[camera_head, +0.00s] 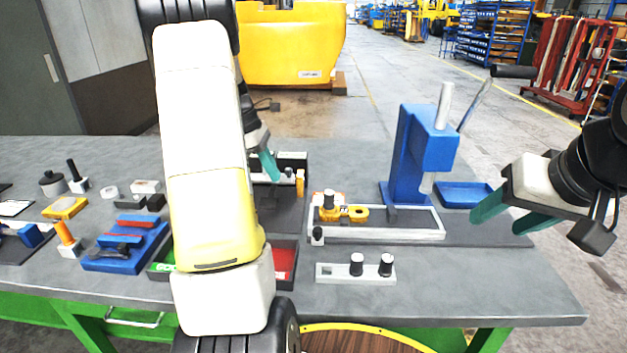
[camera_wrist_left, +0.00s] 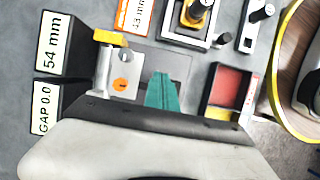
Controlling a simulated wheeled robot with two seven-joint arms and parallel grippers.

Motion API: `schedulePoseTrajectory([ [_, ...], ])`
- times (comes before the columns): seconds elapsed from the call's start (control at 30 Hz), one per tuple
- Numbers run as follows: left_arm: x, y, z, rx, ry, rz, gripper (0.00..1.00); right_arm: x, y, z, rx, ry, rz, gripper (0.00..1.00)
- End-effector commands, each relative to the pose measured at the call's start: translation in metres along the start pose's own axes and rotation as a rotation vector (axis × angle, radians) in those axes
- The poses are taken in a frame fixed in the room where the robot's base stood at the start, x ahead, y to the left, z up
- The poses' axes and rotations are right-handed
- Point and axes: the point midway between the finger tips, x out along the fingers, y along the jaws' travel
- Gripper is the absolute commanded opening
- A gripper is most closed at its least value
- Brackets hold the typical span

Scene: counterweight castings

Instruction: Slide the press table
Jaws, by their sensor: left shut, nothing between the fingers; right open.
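The blue press (camera_head: 425,150) stands at the back right of the bench, with a long lever rising to the right. Below it lies a light-framed press table (camera_head: 412,233) with a black knob (camera_head: 318,235) at its left front. My right gripper (camera_head: 497,222) is open and empty, right of the press.
A gauge (camera_wrist_left: 122,72) with a 54 mm display (camera_wrist_left: 55,43) stands close to my left gripper. A red and green divided bin (camera_head: 285,262) is partly hidden by my left arm. A pin holder (camera_head: 340,273) lies in front; a blue tray (camera_head: 464,195) is behind.

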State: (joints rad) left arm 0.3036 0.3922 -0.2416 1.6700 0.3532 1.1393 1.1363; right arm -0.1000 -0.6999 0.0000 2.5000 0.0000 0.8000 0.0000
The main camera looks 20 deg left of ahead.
Motion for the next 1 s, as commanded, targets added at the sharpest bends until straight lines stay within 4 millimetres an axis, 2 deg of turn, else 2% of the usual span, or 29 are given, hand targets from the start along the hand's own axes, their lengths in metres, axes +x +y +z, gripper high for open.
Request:
schedulePoseTrajectory([
  [0.17, 0.026, -0.001, 0.001, 0.002, -0.002, -0.005, 0.0, 0.0, 0.0, 0.0, 0.0, 0.0, 0.0, 0.53],
  [0.5, 0.098, -0.002, 0.001, 0.004, -0.001, -0.004, 0.0, 0.0, 0.0, 0.0, 0.0, 0.0, 0.0, 0.53],
  [0.7, 0.107, -0.001, 0.029, 0.006, 0.0, -0.001, 0.0, 0.0, 0.0, 0.0, 0.0, 0.0, 0.0, 0.53],
  [1.0, 0.111, -0.001, 0.039, 0.005, 0.0, 0.0, 0.0, 0.0, 0.0, 0.0, 0.0, 0.0, 0.0, 0.53],
])
